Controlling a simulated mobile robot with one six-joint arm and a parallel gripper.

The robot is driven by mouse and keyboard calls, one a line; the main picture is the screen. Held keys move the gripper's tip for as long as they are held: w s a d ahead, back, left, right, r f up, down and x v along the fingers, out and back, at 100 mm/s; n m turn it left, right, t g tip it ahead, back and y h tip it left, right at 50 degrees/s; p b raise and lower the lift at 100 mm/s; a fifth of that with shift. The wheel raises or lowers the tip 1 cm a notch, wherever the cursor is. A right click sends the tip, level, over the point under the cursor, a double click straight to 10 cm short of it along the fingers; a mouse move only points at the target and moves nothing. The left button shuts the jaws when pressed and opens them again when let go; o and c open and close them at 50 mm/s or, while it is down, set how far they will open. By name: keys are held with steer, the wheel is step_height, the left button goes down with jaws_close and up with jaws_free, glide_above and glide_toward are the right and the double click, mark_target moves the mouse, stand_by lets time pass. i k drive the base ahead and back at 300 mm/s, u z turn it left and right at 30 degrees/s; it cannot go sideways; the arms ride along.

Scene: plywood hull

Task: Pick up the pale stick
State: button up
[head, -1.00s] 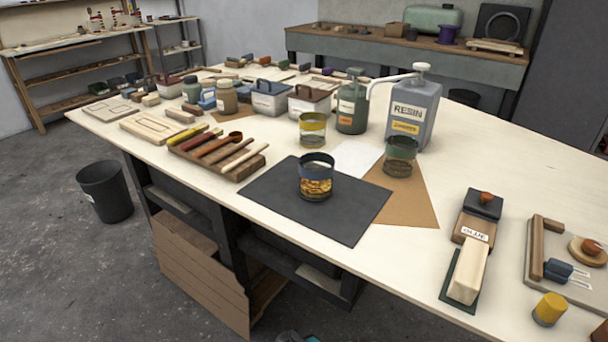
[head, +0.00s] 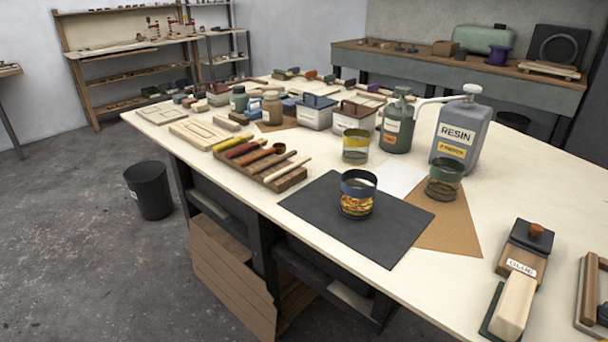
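The pale stick (head: 287,170) lies at the near right end of a brown wooden rack (head: 284,184) on the table, in the head view. It is a thin, light cream rod lying slantwise. Beside it, to its left, lie a brown stick with a round cup-like end (head: 265,159), a dark red stick (head: 243,149) and a yellow stick (head: 232,142). The pale stick looks uncovered from above. My gripper is not in view.
The rack sits near the table's (head: 520,190) left edge. A black mat (head: 330,223) with a jar (head: 357,195) on it lies to its right. A yellow-banded jar (head: 356,147) and lidded boxes (head: 316,112) stand behind. A black bin (head: 149,190) stands on the floor at left.

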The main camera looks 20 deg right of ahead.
mark_target(269, 179)
steer(key=u, duration=0.45)
steer(key=k, duration=1.35)
steer(key=u, duration=0.9)
steer(key=i, duration=1.15)
steer(key=u, duration=0.75)
